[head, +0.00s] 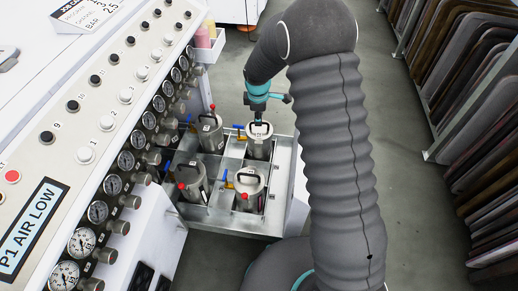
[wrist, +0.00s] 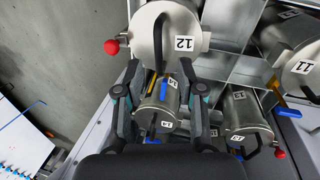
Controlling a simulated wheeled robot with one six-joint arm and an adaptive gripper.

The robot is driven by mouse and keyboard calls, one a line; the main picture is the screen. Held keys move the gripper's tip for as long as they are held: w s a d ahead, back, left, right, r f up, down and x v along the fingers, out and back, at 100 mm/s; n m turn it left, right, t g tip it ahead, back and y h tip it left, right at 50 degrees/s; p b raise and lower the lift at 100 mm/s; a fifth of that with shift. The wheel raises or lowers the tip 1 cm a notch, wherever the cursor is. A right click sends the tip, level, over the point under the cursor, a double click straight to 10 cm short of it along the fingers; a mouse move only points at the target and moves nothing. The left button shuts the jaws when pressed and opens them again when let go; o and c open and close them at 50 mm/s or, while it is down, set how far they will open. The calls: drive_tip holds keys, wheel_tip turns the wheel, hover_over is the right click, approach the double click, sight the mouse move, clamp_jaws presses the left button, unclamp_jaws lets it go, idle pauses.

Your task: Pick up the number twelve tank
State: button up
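The number twelve tank (wrist: 144,30) is a silver cylinder with a white "12" label, large at the top of the wrist view. Its black handle (wrist: 158,42) rises near the middle of its lid. A red knob (wrist: 112,46) is on its left. My gripper (wrist: 160,72) is open, its fingers apart at the tank's lower edge in the picture, with nothing clasped. Contact is unclear. In the head view my gripper (head: 258,112) is over the back right tank (head: 258,146), which seems to be number twelve. Its label is unreadable there.
A divided metal tray (head: 225,220) holds the tanks. Tank 14 (wrist: 160,95) shows beyond my fingers; tank 11 (wrist: 303,55) is at right. The gauge panel (head: 120,125) borders the tray on the left. Bare floor (head: 410,130) lies right of my arm.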

drive_tip(key=shift+w+d+f, duration=0.1)
drive_tip(key=shift+w+f, duration=0.1)
drive_tip(key=shift+f, duration=0.65)
drive_tip(key=shift+w+d+f, duration=0.1)
drive_tip(key=shift+w+f, duration=0.1)
drive_tip(key=shift+f, duration=0.7)
drive_tip(key=shift+w+f, duration=0.2)
drive_tip(key=shift+f, duration=0.65)
clamp_jaws()
drive_tip(key=shift+r, duration=0.15)
